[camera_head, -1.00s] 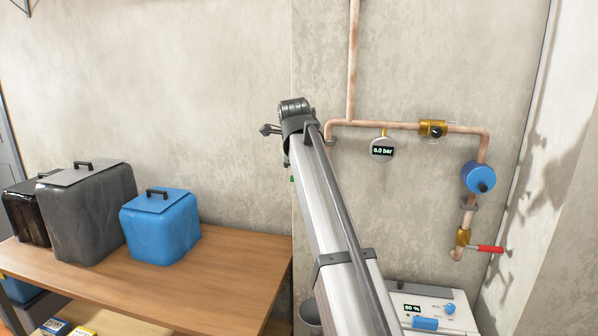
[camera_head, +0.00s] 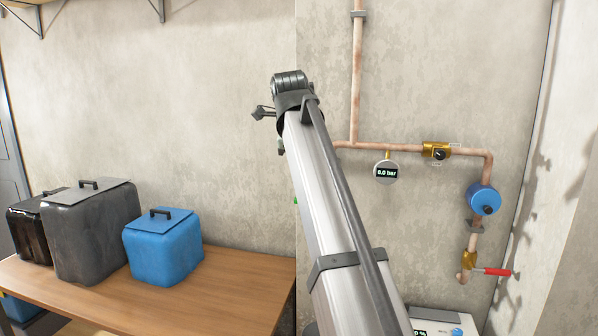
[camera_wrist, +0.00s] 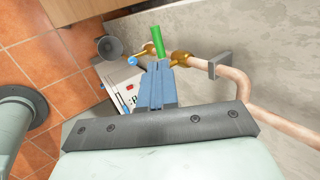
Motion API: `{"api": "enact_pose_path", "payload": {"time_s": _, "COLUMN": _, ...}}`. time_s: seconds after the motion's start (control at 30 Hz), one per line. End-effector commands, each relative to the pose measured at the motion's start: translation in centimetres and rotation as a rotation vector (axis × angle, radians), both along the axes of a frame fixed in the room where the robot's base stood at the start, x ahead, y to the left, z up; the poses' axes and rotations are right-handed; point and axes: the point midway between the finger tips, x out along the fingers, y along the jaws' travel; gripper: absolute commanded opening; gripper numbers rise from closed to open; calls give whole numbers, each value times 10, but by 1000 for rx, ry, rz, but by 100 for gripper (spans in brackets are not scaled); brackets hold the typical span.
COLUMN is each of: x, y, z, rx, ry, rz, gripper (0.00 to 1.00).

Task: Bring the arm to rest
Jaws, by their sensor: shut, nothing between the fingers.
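My arm (camera_head: 335,205) reaches up from the bottom of the head view, its upper end in front of the wall. In the wrist view my gripper (camera_wrist: 158,66) is shut and empty, its bluish fingers side by side. A green handle (camera_wrist: 157,40) shows just beyond the fingertips; I cannot tell the gap between them. In the head view the arm hides most of the gripper, and only a green speck (camera_head: 295,201) shows beside the arm.
Copper pipes (camera_head: 356,85) carry a gauge (camera_head: 386,172), a brass valve (camera_head: 437,150), a blue round device (camera_head: 484,199) and a red-handled valve (camera_head: 497,272). A white machine (camera_head: 447,322) stands below. Blue (camera_head: 163,248) and dark grey (camera_head: 92,235) containers stand on a wooden table (camera_head: 225,293).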

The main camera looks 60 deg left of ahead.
Motion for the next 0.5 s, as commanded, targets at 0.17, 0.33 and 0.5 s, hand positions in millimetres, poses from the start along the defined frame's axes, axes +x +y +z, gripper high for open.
{"api": "enact_pose_path", "payload": {"time_s": 0.17, "x": -5, "y": -5, "z": 12, "rx": 1, "ry": -1, "rz": 0, "gripper": 0}}
{"api": "enact_pose_path", "payload": {"time_s": 0.33, "x": -7, "y": -7, "z": 15, "rx": 0, "ry": 0, "rz": 0, "gripper": 0}}
{"api": "enact_pose_path", "payload": {"time_s": 0.5, "x": -7, "y": -7, "z": 14, "rx": -6, "ry": -8, "rz": 15, "gripper": 0}}
